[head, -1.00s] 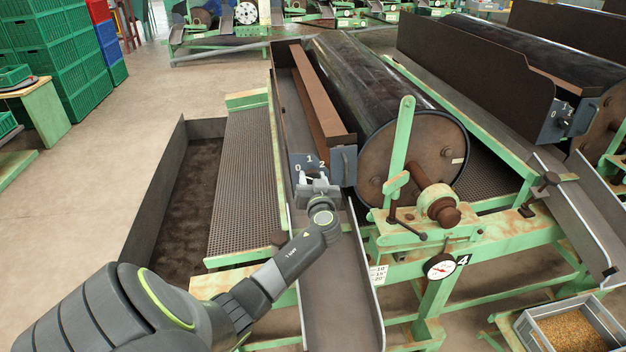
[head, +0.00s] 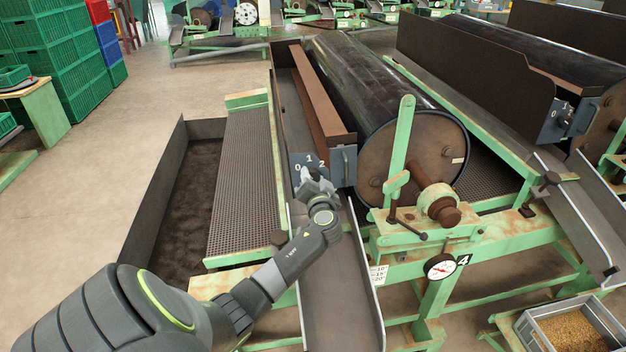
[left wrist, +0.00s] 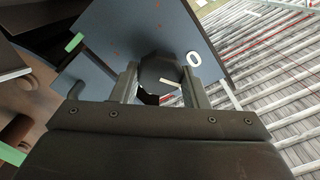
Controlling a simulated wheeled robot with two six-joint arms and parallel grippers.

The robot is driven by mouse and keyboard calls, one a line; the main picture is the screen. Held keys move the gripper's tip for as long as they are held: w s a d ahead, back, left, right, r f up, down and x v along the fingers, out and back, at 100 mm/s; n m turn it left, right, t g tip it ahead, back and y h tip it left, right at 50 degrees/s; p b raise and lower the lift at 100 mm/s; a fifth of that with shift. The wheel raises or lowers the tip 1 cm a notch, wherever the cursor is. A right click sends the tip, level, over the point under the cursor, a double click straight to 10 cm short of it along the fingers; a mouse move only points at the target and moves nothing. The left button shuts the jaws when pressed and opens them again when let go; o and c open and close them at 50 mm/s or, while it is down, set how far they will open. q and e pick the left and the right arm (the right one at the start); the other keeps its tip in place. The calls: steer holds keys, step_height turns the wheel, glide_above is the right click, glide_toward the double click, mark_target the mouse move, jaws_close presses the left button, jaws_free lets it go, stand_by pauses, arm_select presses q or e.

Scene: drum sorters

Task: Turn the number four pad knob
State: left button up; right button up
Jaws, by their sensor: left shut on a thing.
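The grey-blue control panel (head: 347,169), marked 0, 1 and 2, sits at the near end of the drum sorter whose frame carries a number 4 plate (head: 464,260). My left gripper (head: 313,178) is at the panel's front, just below the numbers, and hides the knob in the head view. In the left wrist view, the dark round knob (left wrist: 157,70) with a pale pointer line sits between the two fingers of the left gripper (left wrist: 160,85). The fingers are shut on it. The white 0 shows to the knob's upper right. My right gripper is not in view.
A metal chute (head: 342,300) runs below my left wrist. A green lever (head: 402,140) and a dial gauge (head: 440,267) are to the right on the frame. A mesh deck (head: 243,185) lies left. A neighbouring sorter's panel (head: 556,122) stands further right.

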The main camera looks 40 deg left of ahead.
arm_select(q)
steer(key=shift+m, duration=1)
steer(key=m, duration=0.2)
steer(key=shift+m+p, duration=0.4)
steer(key=shift+f+m, duration=0.1)
steer(key=shift+m, duration=0.4)
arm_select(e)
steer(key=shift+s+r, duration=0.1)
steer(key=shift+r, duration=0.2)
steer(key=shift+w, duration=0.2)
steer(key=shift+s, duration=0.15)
arm_select(q)
steer(key=o, duration=1)
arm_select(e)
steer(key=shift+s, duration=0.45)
